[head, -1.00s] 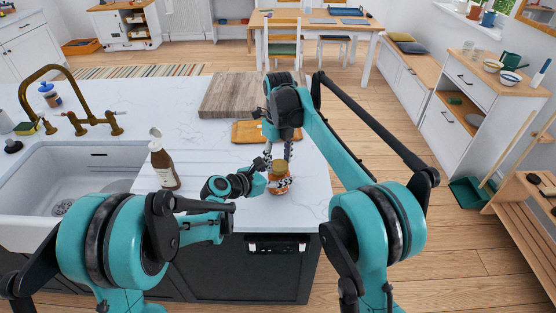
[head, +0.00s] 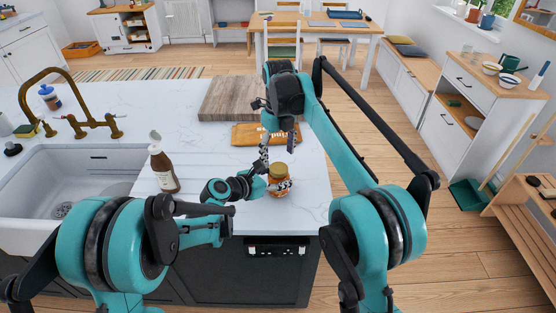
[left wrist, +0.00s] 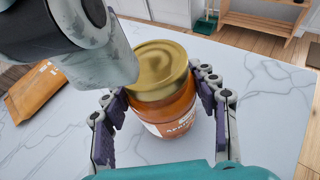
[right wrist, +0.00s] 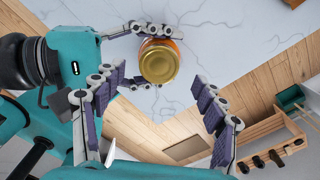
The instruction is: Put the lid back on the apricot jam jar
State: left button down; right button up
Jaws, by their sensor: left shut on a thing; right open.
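The apricot jam jar (head: 279,185) stands upright on the white counter near its front edge, filled with orange jam. Its gold lid (head: 279,170) sits on top; it also shows in the left wrist view (left wrist: 160,68) and the right wrist view (right wrist: 158,63). I cannot tell how tightly it is seated. My left gripper (head: 276,187) is shut around the jar's body, one finger on each side, below the lid. My right gripper (right wrist: 160,105) is open and empty, above and apart from the lid.
A brown paper packet (head: 258,134) lies behind the jar, near a wooden board (head: 240,97). A brown bottle (head: 163,168) stands to the left, beside the sink (head: 75,180). The counter's front and right edges are close to the jar.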

jog(key=shift+r, duration=0.3)
jog(key=shift+c, duration=0.2)
